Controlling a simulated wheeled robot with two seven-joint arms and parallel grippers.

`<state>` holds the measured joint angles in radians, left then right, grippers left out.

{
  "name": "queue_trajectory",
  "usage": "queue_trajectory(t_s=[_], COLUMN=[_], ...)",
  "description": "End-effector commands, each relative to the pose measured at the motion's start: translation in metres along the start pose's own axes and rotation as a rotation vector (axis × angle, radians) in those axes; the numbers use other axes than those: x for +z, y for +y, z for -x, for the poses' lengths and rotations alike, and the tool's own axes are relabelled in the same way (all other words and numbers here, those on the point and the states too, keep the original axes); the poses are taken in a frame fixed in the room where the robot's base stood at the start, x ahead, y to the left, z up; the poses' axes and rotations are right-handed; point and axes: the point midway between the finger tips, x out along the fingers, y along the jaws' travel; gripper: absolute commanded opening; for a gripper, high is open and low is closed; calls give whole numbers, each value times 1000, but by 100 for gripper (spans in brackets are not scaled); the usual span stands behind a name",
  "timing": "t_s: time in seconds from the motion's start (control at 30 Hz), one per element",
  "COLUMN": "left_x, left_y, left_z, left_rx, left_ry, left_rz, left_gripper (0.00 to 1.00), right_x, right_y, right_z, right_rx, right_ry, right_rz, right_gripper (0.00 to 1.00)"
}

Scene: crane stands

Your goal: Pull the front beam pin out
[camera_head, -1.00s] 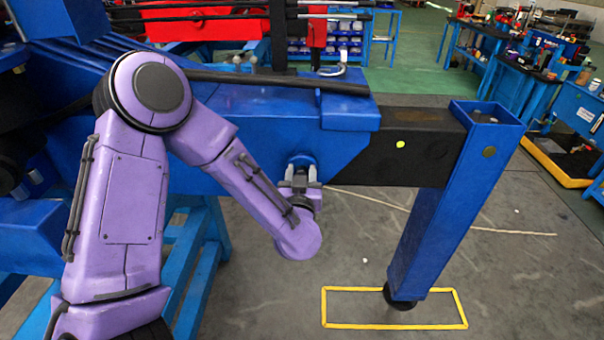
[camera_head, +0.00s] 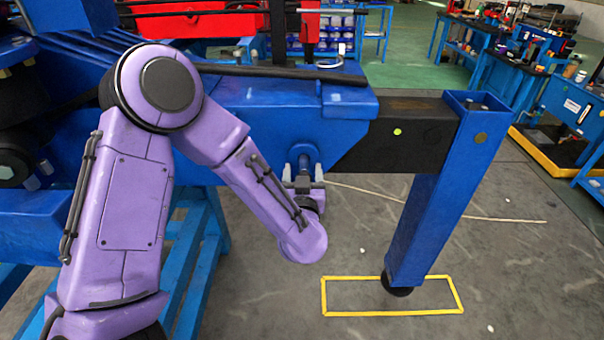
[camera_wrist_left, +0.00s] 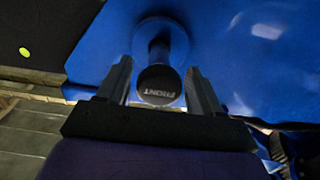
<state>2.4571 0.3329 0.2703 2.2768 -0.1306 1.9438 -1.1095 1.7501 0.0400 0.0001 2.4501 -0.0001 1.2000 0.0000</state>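The front beam pin (camera_wrist_left: 158,84) sticks out of the side of the blue beam sleeve. Its dark round end reads FRONT in the left wrist view, and its round collar (camera_head: 303,154) shows in the head view. My left gripper (camera_head: 303,184) is in front of the sleeve, with one finger on each side of the pin. In the left wrist view the fingers (camera_wrist_left: 159,75) look slightly apart from the pin, with narrow gaps. The black beam (camera_head: 412,135) with a pale green dot extends from the sleeve. My right gripper is out of view.
A blue outrigger leg (camera_head: 435,205) hangs at the beam's end above a yellow floor rectangle (camera_head: 393,314). Blue trestle legs (camera_head: 205,260) stand behind my left arm. The floor below the beam is mostly open. Blue workbenches are at the right.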

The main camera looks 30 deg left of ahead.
Motion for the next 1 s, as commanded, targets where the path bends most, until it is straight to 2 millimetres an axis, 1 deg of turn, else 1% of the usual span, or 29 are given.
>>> queue_trajectory(t_s=[0.17,0.27,0.37,0.5,0.57,0.6,0.7,0.83,1.0], left_x=[1,2,3,2,2,-8,-6,-3,0], left_y=[1,2,0,0,0,0,0,-2,-2], left_z=[1,10,32,68,82,88,99,106,107], left_rx=[2,4,5,5,4,3,1,-1,-3], left_ry=[-1,-1,1,2,3,0,-1,0,1], left_rz=[-1,-1,-3,-3,-3,-8,-6,-2,1], left_gripper=[66,66,66,66,66,66,66,66,66], right_x=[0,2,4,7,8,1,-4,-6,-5], right_y=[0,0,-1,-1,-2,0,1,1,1], right_z=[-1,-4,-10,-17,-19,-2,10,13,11], right_rx=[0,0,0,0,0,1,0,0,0], right_ry=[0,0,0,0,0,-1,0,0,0], right_rz=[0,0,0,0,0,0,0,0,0], right_gripper=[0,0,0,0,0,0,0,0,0])
